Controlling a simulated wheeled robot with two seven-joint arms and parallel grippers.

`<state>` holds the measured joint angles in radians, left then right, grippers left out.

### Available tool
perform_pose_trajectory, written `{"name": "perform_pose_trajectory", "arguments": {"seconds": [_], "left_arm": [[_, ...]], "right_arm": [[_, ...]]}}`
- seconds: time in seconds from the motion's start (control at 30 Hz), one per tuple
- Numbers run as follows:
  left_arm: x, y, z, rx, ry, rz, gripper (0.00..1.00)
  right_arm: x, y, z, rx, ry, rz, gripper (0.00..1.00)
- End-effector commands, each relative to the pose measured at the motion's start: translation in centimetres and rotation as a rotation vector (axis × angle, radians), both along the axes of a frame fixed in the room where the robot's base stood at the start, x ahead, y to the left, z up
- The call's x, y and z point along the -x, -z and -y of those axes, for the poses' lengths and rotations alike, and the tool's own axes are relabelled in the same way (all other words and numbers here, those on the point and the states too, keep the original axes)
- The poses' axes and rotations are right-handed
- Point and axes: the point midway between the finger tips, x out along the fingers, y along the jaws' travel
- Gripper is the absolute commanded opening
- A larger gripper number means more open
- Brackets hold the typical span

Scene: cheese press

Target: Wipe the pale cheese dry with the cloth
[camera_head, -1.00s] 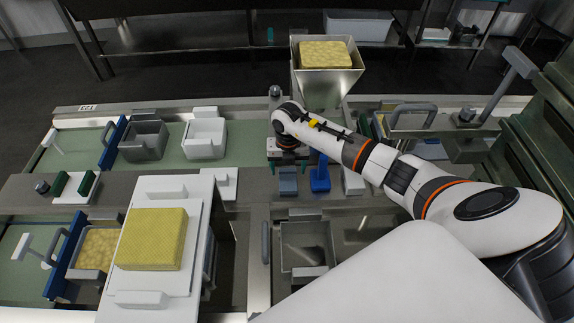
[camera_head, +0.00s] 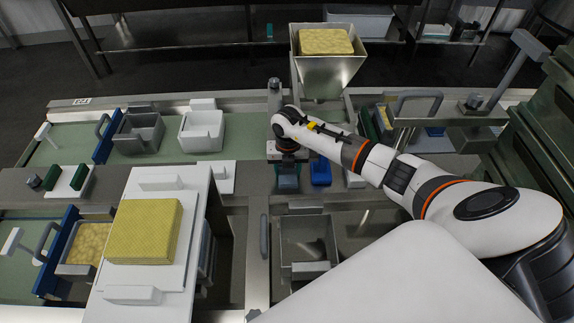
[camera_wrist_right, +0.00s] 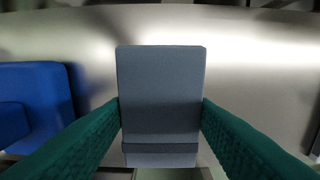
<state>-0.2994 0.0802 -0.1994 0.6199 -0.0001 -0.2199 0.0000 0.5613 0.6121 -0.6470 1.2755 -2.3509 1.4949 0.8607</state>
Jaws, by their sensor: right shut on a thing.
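My right gripper (camera_wrist_right: 160,118) has its green fingers on both sides of a grey-blue block (camera_wrist_right: 160,85), shut on it. The block may be the folded cloth; I cannot tell for sure. A yellow cheese (camera_head: 145,231) lies on a white board at the left. I cannot tell surely which is the pale cheese. My left gripper is not in view.
A blue block (camera_head: 320,172) stands just right of the held block; it also shows in the wrist view (camera_wrist_right: 38,100). A metal hopper (camera_head: 324,78) stands behind. A grey bin (camera_head: 139,133) and a white bin (camera_head: 202,131) stand left. A metal tray (camera_head: 305,268) is in front.

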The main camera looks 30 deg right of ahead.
Motion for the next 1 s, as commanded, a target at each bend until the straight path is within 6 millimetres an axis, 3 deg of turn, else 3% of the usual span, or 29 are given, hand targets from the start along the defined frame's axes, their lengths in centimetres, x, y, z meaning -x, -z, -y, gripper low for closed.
{"name": "perform_pose_trajectory", "arguments": {"seconds": [0.53, 0.87, 1.0], "left_arm": [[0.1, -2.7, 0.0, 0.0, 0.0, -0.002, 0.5], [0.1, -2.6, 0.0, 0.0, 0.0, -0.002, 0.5], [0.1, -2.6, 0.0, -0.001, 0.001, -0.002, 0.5]], "right_arm": [[0.0, -3.0, 0.0, 0.001, 0.0, 0.0, 0.27], [0.0, -3.0, 0.0, 0.0, -0.002, 0.0, 0.27], [-0.2, -3.9, -0.7, -0.001, -0.105, 0.004, 0.27]]}}
